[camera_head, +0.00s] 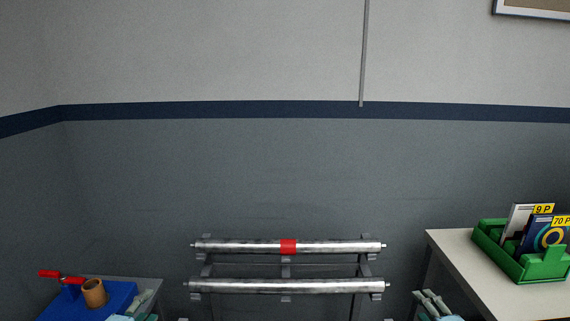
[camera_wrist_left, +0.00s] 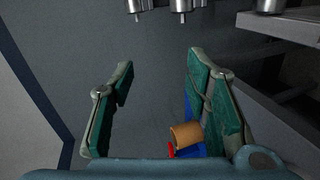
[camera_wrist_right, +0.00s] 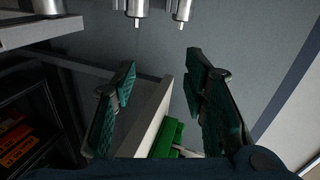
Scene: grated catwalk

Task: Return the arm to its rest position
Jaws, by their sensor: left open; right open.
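My left gripper (camera_head: 143,302) shows at the bottom edge of the head view, in front of the small table at the left. In the left wrist view its two green-padded fingers (camera_wrist_left: 160,82) are spread apart with nothing between the tips. My right gripper (camera_head: 432,304) shows at the bottom edge of the head view, left of the white table. In the right wrist view its fingers (camera_wrist_right: 160,82) are also spread and empty. Most of both arms is outside the head view.
A rack with two metal rollers (camera_head: 330,246), one with a red band, stands in the middle. A blue board with an orange-brown cup (camera_head: 94,292) and red handle is at left. A green crate (camera_head: 545,270) holding boxes sits on the white table (camera_head: 470,260) at right.

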